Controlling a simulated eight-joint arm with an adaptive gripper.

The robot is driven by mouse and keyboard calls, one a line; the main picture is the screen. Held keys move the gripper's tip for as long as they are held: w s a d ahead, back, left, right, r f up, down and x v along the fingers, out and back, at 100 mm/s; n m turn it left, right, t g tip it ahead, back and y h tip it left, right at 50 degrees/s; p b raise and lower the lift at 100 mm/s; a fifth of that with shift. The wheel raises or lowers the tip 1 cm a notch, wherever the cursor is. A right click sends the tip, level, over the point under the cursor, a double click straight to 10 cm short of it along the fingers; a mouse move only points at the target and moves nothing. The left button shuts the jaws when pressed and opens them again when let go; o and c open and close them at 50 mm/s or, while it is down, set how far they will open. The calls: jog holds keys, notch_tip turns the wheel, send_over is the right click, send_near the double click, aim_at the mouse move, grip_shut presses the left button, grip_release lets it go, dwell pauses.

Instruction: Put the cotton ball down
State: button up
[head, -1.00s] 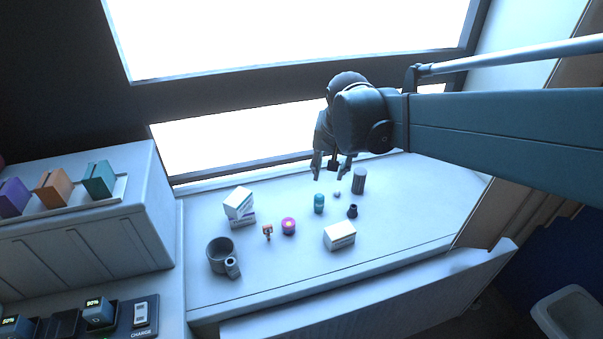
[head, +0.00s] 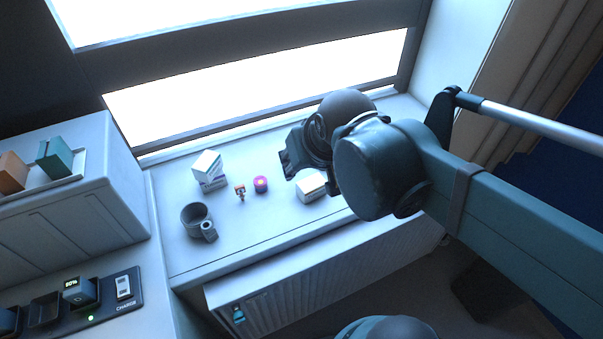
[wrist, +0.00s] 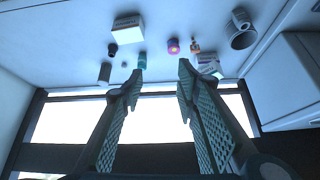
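A small pale ball that looks like the cotton ball (wrist: 124,64) rests on the white sill top, between a teal bottle (wrist: 142,61) and a grey cylinder (wrist: 104,73) in the wrist view. My arm hides it in the head view now. My gripper (wrist: 155,80) is open, with a wide gap between its two ribbed fingers and nothing held. It is apart from the ball. In the head view my gripper (head: 287,163) is above the sill and partly hidden by my wrist.
A white box (head: 311,187), a purple round item (head: 260,184), a small figurine (head: 240,191), stacked boxes (head: 208,170) and a grey mug (head: 195,217) stand on the sill. A small black item (wrist: 112,48) is near the white box. A radiator (head: 310,284) is below. The front sill strip is clear.

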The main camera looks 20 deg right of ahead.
jog(key=s, duration=0.1)
jog(key=s+f+n, duration=0.1)
jog(key=shift+s+a+t, duration=0.3)
jog(key=shift+a, duration=0.1)
